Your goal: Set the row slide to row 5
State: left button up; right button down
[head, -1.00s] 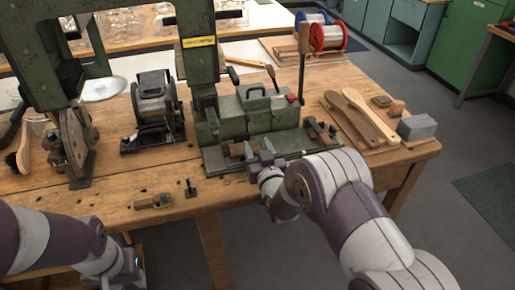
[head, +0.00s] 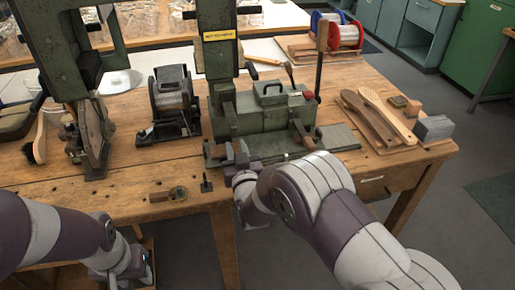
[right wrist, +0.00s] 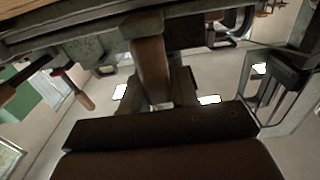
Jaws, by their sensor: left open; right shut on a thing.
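The green tufting machine (head: 262,118) stands on the wooden bench, with its row slide (head: 268,154) along the front of its base. A bare part of the base plate (head: 338,138) shows at the right end. My right gripper (head: 238,156) is at the front left of the slide, shut on a brown part of it. In the right wrist view a brown upright piece (right wrist: 151,62) stands between the fingers. Row marks cannot be read. My left gripper (head: 143,268) is low at the left, below the bench's front edge, away from the slide; its fingers are hardly visible.
Wooden brush bodies (head: 385,116) and a grey block (head: 433,128) lie at the right. A black-framed spool device (head: 172,100) stands left of the machine.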

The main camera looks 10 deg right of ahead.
jog(key=shift+a, duration=0.85)
jog(key=c, duration=1.1)
grip_release()
jog(key=shift+o, duration=0.7)
jog(key=shift+a, duration=0.2)
jog(key=shift+s+d, duration=0.1)
